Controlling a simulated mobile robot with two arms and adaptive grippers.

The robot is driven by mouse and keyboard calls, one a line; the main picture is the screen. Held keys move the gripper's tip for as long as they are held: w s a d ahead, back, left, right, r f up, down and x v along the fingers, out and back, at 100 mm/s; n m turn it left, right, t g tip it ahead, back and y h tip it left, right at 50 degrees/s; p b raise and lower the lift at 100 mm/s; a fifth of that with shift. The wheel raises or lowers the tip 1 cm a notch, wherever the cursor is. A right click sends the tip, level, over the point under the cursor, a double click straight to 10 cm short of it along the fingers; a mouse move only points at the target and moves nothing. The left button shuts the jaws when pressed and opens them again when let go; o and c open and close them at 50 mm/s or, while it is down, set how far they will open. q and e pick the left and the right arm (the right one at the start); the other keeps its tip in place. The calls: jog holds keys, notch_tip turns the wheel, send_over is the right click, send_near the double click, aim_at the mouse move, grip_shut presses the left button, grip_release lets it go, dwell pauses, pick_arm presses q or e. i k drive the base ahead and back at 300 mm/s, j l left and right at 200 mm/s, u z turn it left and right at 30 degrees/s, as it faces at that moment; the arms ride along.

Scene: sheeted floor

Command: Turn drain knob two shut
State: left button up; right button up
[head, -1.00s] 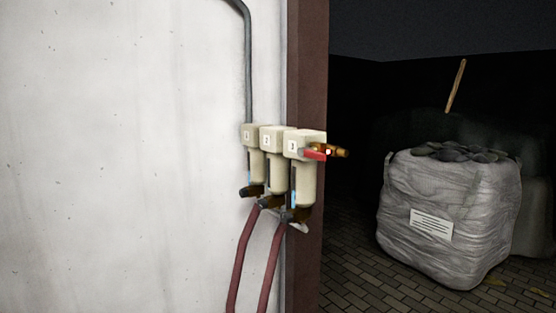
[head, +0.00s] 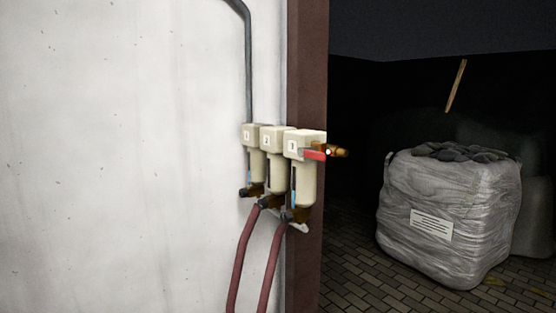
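Three cream filter units hang in a row on the wall, labelled 1 (head: 247,136), 2 (head: 268,138) and 3 (head: 305,140). Each has a dark drain knob at its bottom. Drain knob two (head: 265,203) is the dark one under the middle unit, between knob one (head: 245,192) and the drain under unit 3 (head: 297,215). I cannot tell how far it is turned. Neither of my grippers is in view.
Red hoses (head: 241,260) run down from the drains. A red lever (head: 313,155) and brass fitting (head: 337,151) stick out right of unit 3. A brown post (head: 306,70) edges the white wall. A wrapped sack (head: 450,210) stands on paving at right.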

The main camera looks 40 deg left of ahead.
aim_at(262, 203)
jog(key=u, duration=1.35)
